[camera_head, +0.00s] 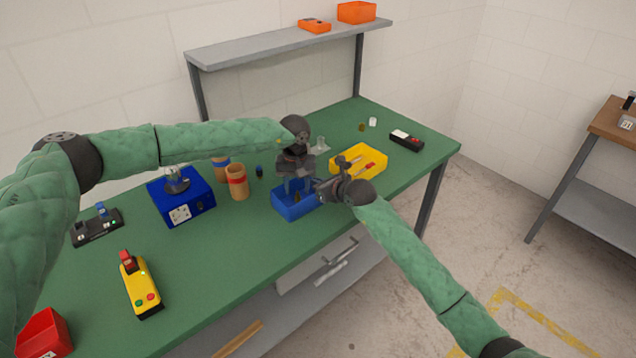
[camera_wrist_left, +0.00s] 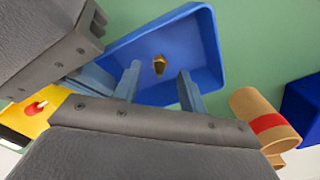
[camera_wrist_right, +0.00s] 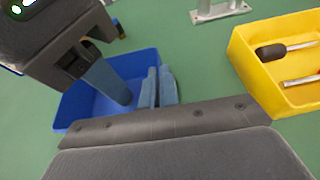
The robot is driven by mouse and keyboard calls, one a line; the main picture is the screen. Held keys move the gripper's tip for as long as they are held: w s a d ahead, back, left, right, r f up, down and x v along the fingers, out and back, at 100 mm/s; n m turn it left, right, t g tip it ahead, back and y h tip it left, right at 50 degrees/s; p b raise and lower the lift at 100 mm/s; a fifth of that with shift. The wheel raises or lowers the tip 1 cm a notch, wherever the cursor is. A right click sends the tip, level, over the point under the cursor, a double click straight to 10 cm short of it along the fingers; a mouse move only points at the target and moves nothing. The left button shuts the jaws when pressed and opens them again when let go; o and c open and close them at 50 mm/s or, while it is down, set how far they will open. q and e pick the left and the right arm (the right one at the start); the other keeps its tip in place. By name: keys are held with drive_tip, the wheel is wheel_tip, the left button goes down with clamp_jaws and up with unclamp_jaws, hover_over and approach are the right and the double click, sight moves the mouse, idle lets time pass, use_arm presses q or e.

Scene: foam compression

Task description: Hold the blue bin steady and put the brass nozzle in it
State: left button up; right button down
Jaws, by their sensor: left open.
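The blue bin (camera_head: 291,211) stands on the green table near its front edge. The brass nozzle (camera_wrist_left: 159,65) shows against the bin's floor in the left wrist view, lying between my left fingertips as seen there. My left gripper (camera_head: 296,186) points down over the bin, with its fingers apart and nothing between them. My right gripper (camera_head: 320,190) is at the bin's right wall; in the right wrist view its fingers (camera_wrist_right: 159,87) are close together with the wall between them. The left finger hides part of the bin there.
A yellow tray (camera_head: 343,170) with tools stands right of the bin. Cardboard tubes (camera_head: 237,188) and a blue box (camera_head: 180,210) with a metal top stand to the left. A yellow control box (camera_head: 141,290) lies at front left. The two grippers are very close together.

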use_arm(q)
wheel_tip(320, 180, up, 12)
idle(0.6)
use_arm(e)
drive_tip(key=c, duration=1.6)
unclamp_jaws()
drive_tip(key=shift+s, duration=0.1)
drive_tip(key=v, duration=1.2)
use_arm(q)
drive_tip(key=shift+f, duration=0.15)
use_arm(e)
drive_tip(key=shift+d+f, duration=0.15)
